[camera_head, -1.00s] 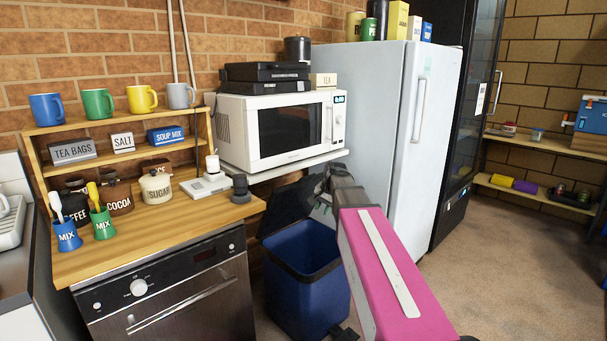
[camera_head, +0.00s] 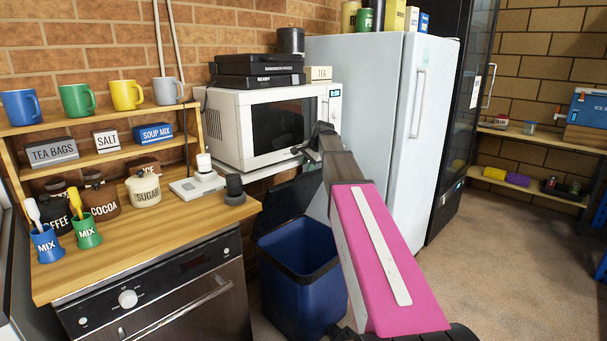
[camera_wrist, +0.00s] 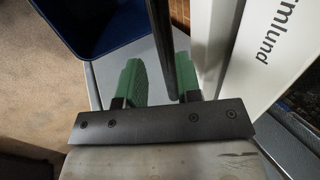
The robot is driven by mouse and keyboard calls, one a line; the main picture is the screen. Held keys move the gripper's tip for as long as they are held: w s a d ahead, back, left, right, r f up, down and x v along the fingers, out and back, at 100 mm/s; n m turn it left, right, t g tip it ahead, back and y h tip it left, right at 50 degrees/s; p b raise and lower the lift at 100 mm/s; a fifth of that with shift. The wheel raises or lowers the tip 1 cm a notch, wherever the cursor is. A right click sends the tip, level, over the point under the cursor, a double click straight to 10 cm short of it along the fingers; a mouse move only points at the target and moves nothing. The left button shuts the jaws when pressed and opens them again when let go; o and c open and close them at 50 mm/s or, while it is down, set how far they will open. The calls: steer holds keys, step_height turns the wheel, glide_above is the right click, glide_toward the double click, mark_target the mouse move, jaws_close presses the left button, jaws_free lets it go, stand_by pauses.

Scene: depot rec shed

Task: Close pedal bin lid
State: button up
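The blue pedal bin (camera_head: 301,298) stands on the floor between the oven and the fridge. Its black lid (camera_head: 284,213) is raised, leaning back behind the opening. My gripper (camera_head: 308,146) is above the lid, in front of the microwave's lower right; its fingertips are hard to make out there. In the wrist view my gripper (camera_wrist: 161,80) has two green fingers standing apart, with a dark edge, seemingly the lid (camera_wrist: 163,45), between them and closer to the right finger. Whether they touch is unclear. The bin (camera_wrist: 100,22) shows at upper left.
The microwave (camera_head: 265,128) on its shelf and the fridge (camera_head: 375,120) are close to my gripper. The wooden counter (camera_head: 170,235) with mugs and jars and the oven (camera_head: 165,300) stand left of the bin. Open floor (camera_head: 480,270) lies to the right.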

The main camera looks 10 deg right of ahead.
steer(key=shift+x, duration=2.6)
jaws_close()
